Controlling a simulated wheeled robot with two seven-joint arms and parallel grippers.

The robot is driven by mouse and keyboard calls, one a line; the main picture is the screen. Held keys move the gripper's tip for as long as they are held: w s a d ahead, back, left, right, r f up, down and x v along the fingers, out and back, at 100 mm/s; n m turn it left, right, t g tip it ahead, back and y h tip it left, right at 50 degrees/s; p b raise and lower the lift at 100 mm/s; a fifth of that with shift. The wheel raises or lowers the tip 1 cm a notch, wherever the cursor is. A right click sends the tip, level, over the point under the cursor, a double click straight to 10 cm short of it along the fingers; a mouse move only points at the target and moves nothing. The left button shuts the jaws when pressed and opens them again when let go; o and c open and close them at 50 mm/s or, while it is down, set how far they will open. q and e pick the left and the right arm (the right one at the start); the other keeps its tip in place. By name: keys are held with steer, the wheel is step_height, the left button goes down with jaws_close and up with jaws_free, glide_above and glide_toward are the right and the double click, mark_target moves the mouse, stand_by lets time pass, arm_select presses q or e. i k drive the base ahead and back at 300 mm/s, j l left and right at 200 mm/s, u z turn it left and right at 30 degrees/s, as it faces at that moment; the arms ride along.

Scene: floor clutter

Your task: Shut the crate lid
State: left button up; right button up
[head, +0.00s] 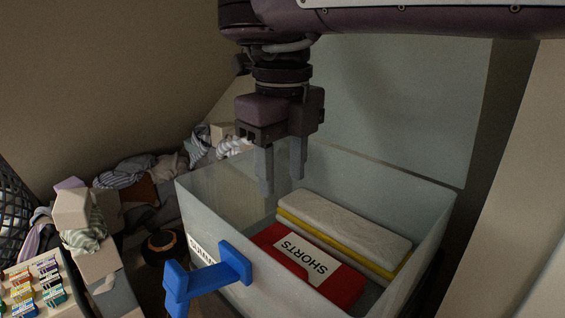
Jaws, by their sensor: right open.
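The crate (212,225) is a pale, see-through box in the middle of the view, with its top open. Its lid (410,105) appears as a pale panel standing raised at the crate's back edge. My right gripper (282,182) points down with its two fingers apart and empty. In the picture it overlaps the crate's back left part, in front of the lid's left side; its exact height over the rim is hard to tell. A blue bracket-shaped handle (205,280) sticks out at the crate's front wall, by a partly hidden label. My left gripper is not in view.
Inside the crate lie a red folded item (290,262) labelled SHORTS and white and yellow folded cloths (345,228). Boxes (98,262), heaped clothes (140,175) and a tray of small coloured packs (35,285) crowd the left. A wall panel (520,190) stands close on the right.

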mark_target(337, 129)
steer(key=k+j, duration=0.5)
steer(key=j, duration=0.2)
steer(key=k+j, duration=0.2)
steer(key=j, duration=0.15)
